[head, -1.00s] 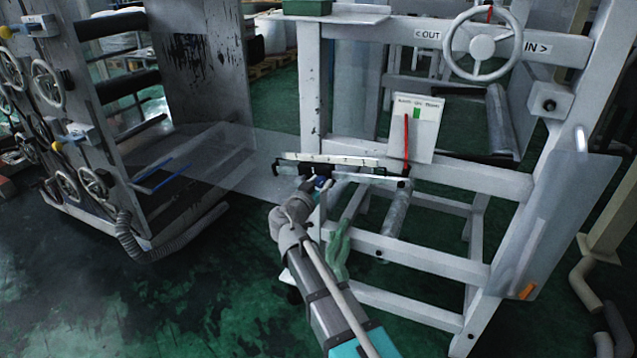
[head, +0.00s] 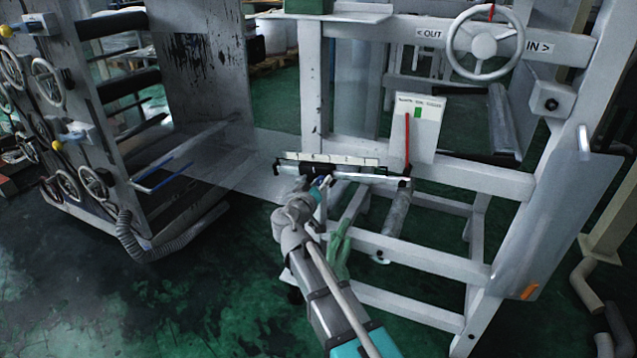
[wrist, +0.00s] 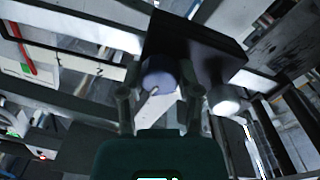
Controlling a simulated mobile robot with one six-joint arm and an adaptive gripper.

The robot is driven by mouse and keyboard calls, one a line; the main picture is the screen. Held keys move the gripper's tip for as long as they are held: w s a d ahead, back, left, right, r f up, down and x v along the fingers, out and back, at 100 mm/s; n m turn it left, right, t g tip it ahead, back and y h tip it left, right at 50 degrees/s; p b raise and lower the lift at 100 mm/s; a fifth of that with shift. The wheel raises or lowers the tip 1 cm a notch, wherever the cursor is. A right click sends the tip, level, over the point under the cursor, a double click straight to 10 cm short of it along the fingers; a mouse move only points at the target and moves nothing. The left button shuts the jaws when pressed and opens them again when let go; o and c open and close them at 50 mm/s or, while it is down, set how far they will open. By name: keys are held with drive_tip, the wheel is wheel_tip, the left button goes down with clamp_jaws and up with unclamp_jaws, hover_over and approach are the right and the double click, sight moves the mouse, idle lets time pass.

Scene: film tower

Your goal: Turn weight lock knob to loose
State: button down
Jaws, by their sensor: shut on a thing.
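The weight lock knob (wrist: 158,76) is a small blue-purple round knob on the dark block (wrist: 195,48) in the wrist view. My gripper (wrist: 160,97) has one finger on each side of the knob and is shut on it. In the head view the gripper (head: 318,188) is at the end of my arm, below the dark block (head: 296,168) on the scaled bar (head: 345,160). The knob is small there and mostly hidden by the gripper. I cannot read the knob's setting.
The white frame (head: 440,262) stands to the right with a handwheel (head: 482,44) above. A red lever (head: 407,145) rises in front of a white sign (head: 423,128). A green cloth (head: 340,250) hangs on the frame near my arm. Open green floor (head: 190,300) lies to the left.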

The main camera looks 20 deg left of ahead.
drive_tip(key=n, duration=0.6)
drive_tip(key=shift+n, duration=0.3)
drive_tip(key=n, duration=0.5)
drive_tip(key=shift+n+y, duration=0.4)
drive_tip(key=shift+c, duration=1.5)
unclamp_jaws()
